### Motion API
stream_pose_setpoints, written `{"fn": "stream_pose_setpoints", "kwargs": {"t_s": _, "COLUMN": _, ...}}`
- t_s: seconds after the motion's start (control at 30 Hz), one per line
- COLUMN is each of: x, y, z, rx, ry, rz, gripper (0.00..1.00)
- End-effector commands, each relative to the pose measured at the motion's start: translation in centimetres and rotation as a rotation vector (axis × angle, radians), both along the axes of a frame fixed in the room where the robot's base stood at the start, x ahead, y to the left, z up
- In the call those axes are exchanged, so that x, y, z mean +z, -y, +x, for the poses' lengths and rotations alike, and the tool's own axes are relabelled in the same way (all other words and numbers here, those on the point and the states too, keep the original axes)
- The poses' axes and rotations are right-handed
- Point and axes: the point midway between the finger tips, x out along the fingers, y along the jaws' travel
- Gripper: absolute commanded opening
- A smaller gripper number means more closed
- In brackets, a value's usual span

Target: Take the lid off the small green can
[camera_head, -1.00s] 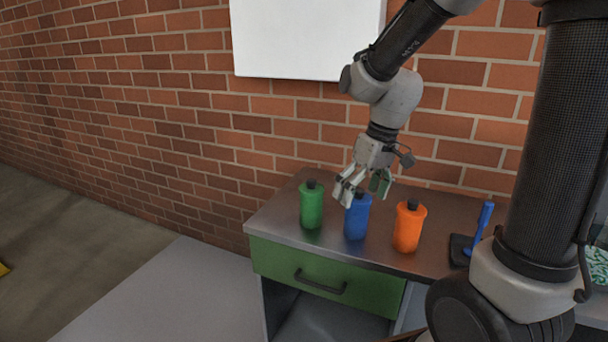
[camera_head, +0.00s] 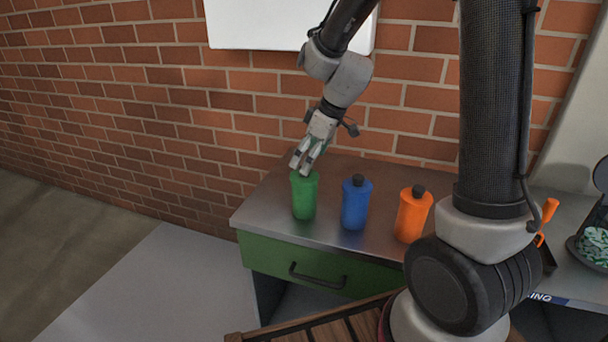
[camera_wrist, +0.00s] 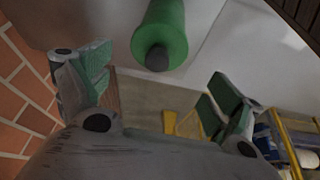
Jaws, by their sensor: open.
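The small green can (camera_head: 304,200) stands upright at the left end of the metal tabletop. In the wrist view the green can (camera_wrist: 165,25) shows with its round black lid (camera_wrist: 157,58) on its near end. My gripper (camera_head: 302,167) is at the top of the green can in the head view and hides the lid there. In the wrist view my gripper (camera_wrist: 155,90) has its two fingers spread wide and empty. The lid lies between them sideways but a little above their line, touching neither.
A blue can (camera_head: 355,207) and an orange can (camera_head: 412,218), both with black lids, stand to the right. The tabletop (camera_head: 262,216) is on a cabinet with a green drawer (camera_head: 290,270). A brick wall (camera_head: 185,110) is behind. An orange handle (camera_head: 546,212) shows at right.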

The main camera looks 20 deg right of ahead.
Motion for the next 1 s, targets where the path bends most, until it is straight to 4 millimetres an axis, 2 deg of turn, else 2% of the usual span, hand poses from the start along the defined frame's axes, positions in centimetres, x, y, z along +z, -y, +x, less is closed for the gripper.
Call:
{"fn": "stream_pose_setpoints", "kwargs": {"t_s": 0.1, "x": -1.9, "y": -0.1, "z": 0.6, "rx": -0.002, "ry": -0.005, "rz": -0.001, "gripper": 0.92}}
{"fn": "stream_pose_setpoints", "kwargs": {"t_s": 0.27, "x": -3.9, "y": -0.7, "z": 1.2, "rx": -0.002, "ry": -0.003, "rz": 0.0, "gripper": 0.92}}
{"fn": "stream_pose_setpoints", "kwargs": {"t_s": 0.57, "x": -4.4, "y": -0.8, "z": 1.4, "rx": -0.002, "ry": 0.0, "rz": 0.0, "gripper": 0.92}}
{"fn": "stream_pose_setpoints", "kwargs": {"t_s": 0.8, "x": -4.4, "y": -0.8, "z": 1.4, "rx": -0.003, "ry": -0.001, "rz": 0.001, "gripper": 0.48}}
{"fn": "stream_pose_setpoints", "kwargs": {"t_s": 1.0, "x": -4.4, "y": -0.8, "z": 1.4, "rx": -0.003, "ry": -0.001, "rz": 0.001, "gripper": 0.47}}
